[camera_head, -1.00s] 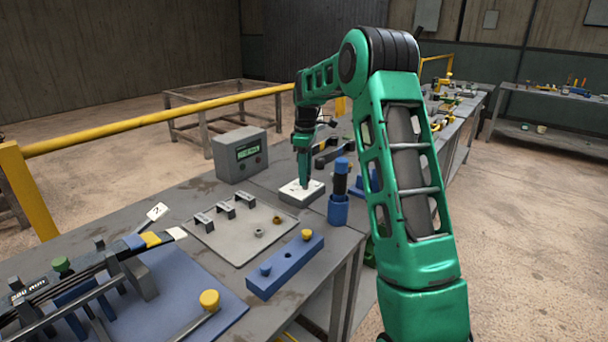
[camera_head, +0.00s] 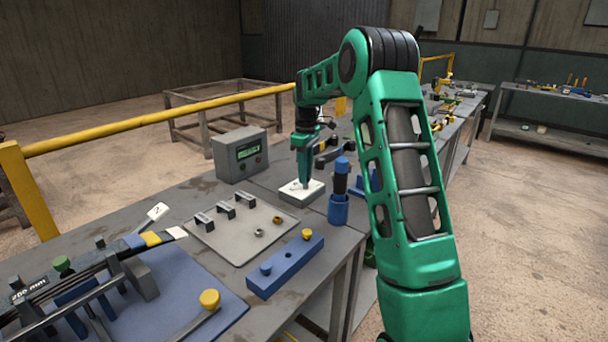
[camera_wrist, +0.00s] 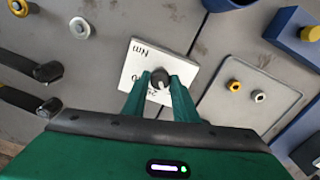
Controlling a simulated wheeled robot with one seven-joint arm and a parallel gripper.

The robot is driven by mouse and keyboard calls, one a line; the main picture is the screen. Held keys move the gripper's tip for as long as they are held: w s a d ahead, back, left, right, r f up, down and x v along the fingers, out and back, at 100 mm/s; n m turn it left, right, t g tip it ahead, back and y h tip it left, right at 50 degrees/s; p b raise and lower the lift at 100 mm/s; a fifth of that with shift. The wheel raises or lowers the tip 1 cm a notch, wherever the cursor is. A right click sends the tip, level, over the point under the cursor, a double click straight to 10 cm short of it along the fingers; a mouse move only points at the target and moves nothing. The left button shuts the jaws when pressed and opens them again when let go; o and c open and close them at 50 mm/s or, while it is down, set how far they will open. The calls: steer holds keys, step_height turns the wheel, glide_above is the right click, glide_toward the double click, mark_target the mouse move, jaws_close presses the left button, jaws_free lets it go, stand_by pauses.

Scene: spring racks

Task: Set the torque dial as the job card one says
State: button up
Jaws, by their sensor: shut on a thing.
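The torque dial is a dark round knob (camera_wrist: 159,77) on a white square plate (camera_wrist: 133,72) with printed marks, partly hidden by my fingers. In the head view the white dial block (camera_head: 291,194) sits on the grey bench. My gripper (camera_head: 304,184) points straight down over it; in the wrist view my gripper's two green fingertips (camera_wrist: 160,83) close on the knob from both sides. The knob's pointer setting cannot be read. A small white card marked 2 (camera_head: 157,211) stands on the left of the bench. I cannot make out a job card one.
A grey box with a green display (camera_head: 240,154) stands behind and left of the dial. A blue holder with a dark tool (camera_head: 339,207) stands close at its right. A grey plate with clips and nuts (camera_head: 236,239) and a blue block (camera_head: 286,266) lie nearer.

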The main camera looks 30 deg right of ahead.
steer(key=m, duration=0.4)
steer(key=shift+w+d+r+m, duration=0.1)
steer(key=shift+m, duration=0.2)
steer(key=m, duration=0.4)
steer(key=shift+m, duration=0.3)
steer(key=m, duration=0.5)
steer(key=shift+m, duration=1.8)
steer(key=shift+w+a, duration=0.1)
steer(key=shift+a, duration=0.1)
steer(key=o, duration=0.9)
steer(key=shift+o, duration=0.8)
steer(key=shift+d, duration=0.1)
